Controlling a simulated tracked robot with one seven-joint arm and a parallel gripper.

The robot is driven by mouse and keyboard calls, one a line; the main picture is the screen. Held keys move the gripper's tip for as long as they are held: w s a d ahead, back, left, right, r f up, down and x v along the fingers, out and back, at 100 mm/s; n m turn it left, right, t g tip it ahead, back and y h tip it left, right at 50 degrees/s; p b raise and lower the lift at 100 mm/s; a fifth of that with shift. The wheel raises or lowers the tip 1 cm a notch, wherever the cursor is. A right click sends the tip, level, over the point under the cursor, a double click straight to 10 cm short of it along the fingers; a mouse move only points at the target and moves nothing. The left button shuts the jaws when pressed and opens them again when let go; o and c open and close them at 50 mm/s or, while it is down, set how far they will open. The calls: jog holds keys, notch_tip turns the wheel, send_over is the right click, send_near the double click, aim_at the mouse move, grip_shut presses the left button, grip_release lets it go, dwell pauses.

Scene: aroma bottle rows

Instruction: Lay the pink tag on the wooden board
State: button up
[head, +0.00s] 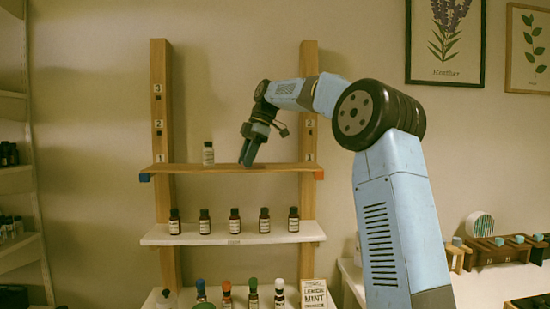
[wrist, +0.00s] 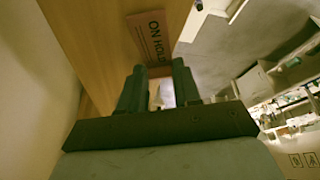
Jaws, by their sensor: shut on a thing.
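The pink tag (wrist: 152,36), printed "ON HOLD", shows in the wrist view at the tips of my gripper (wrist: 160,70), in front of the wooden board (wrist: 95,30). My gripper is shut on the tag, with its lower end between the fingertips. I cannot tell whether the tag touches the board. In the head view, my gripper (head: 246,163) points down at the wooden board (head: 275,167), right of its middle. The tag cannot be made out there.
A clear bottle (head: 208,154) stands on the board, left of my gripper. Several dark bottles (head: 234,222) line the white shelf (head: 282,235) below. Two wooden uprights (head: 161,120) flank the board. The board's right part is clear.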

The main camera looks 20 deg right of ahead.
aim_at(256, 166)
jog(key=o, duration=1)
jog(key=shift+f, duration=0.1)
jog(key=shift+v, duration=3.9)
